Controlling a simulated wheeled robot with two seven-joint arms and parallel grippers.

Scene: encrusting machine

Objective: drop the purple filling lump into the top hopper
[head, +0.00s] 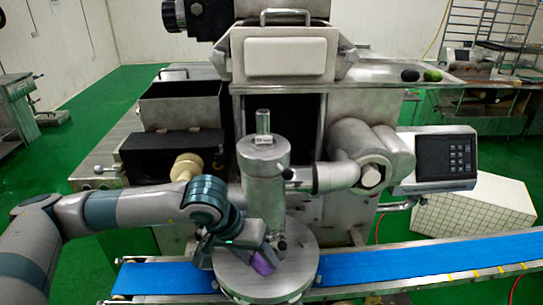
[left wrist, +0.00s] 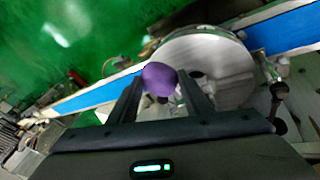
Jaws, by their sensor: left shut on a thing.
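The purple filling lump (head: 262,263) is between the fingers of my left gripper (head: 256,256), low in front of the machine's upright metal cylinder (head: 263,165) and over the round metal plate (head: 232,279). In the left wrist view the lump (left wrist: 159,78) sits between the two dark fingertips (left wrist: 160,88), which are shut on it. At the top of the machine is a metal hopper box (head: 285,57) with a handle, well above and behind the gripper. Its inside cannot be seen. My right gripper is not in view.
A blue conveyor belt (head: 430,262) runs past the round plate on both sides. An open-topped metal bin (head: 180,103) stands left of the machine's middle. A control panel (head: 445,158) juts out at the right. Two small dark and green round things (head: 432,76) lie on the right ledge.

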